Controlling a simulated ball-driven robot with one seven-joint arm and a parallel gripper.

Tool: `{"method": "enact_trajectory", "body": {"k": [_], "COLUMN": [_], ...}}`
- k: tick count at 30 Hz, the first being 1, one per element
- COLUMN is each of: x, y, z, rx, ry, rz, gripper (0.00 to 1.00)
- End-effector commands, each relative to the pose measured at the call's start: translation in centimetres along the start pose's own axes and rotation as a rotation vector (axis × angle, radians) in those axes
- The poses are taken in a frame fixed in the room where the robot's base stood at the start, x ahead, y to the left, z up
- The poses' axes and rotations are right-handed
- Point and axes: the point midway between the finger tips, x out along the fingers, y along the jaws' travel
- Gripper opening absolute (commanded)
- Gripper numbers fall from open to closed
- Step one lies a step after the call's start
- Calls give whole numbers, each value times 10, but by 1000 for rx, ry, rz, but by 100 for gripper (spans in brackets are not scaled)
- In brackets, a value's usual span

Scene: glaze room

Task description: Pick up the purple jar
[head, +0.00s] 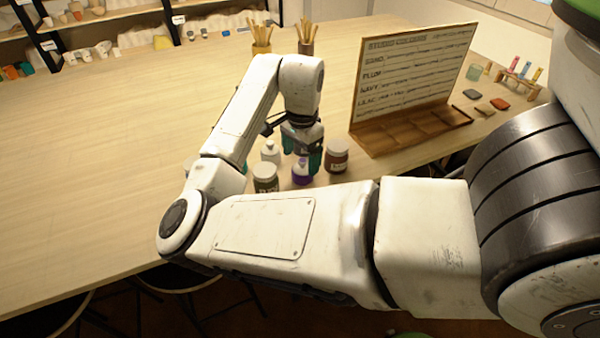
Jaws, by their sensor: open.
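The purple jar (301,179) stands on the wooden table among other jars, with a pale upper part. My gripper (302,152) points down right at this jar, its teal fingertips open. The right fingertip overlaps the jar's upper edge in the picture. I cannot tell whether the fingers are around the jar, above it or touching it. Part of the jar's top is hidden by the gripper.
Close by stand a white jar (271,153), a dark olive jar (265,180) and a red-brown jar (337,158). A sign board (412,75) on a wooden tray (415,131) stands to the right. The table's left side (90,170) is clear.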

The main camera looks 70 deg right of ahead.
Motion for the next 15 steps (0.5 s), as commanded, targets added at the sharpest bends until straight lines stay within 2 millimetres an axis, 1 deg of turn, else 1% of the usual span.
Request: {"method": "enact_trajectory", "body": {"k": [6, 12, 15], "x": [13, 42, 53], "y": [0, 0, 0], "z": [-2, -7, -7], "rx": [0, -2, -2], "ry": [0, 0, -1], "rz": [1, 2, 0], "gripper": [88, 88, 88]}}
